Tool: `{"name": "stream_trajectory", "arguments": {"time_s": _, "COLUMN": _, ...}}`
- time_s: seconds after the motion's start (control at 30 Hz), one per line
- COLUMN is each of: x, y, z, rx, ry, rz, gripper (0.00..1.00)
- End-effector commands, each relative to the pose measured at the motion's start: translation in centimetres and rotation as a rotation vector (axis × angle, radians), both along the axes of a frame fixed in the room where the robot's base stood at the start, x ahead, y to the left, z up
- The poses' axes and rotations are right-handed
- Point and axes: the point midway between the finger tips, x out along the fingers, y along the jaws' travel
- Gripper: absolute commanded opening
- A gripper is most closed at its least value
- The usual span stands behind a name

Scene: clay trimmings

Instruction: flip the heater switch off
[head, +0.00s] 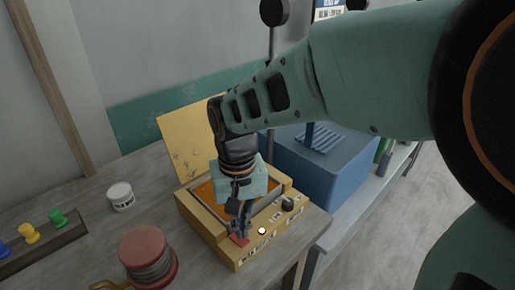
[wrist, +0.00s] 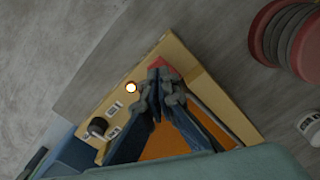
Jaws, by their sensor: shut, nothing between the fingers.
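The heater is a yellow box (head: 213,237) with an orange inner surface (head: 207,192) and a raised yellow lid (head: 186,128). Its red switch (head: 240,240) is on the front panel, beside a small glowing light (head: 262,231) and a black knob (head: 288,203). My gripper (head: 238,232) points down with its fingertips at the red switch. In the wrist view the closed fingertips (wrist: 160,70) partly cover the red switch (wrist: 157,63); I cannot tell if they touch it. The light (wrist: 131,88) is lit. The fingers are shut and empty.
A red-topped spool (head: 146,250) stands to the left of the heater, with a white jar (head: 121,196) behind it. A rack of coloured pegs (head: 40,240) is at far left. A blue bin (head: 318,165) stands behind right. The table edge is close to the heater's right side.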

Motion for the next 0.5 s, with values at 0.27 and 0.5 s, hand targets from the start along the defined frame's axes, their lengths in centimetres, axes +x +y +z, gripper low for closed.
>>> {"name": "stream_trajectory", "arguments": {"time_s": 0.27, "x": -0.01, "y": -0.01, "z": -0.52, "rx": 0.0, "ry": 0.0, "rz": 0.0, "gripper": 0.0}}
{"name": "stream_trajectory", "arguments": {"time_s": 0.5, "x": -0.01, "y": -0.01, "z": -0.88, "rx": 0.0, "ry": 0.0, "rz": 0.0, "gripper": 0.0}}
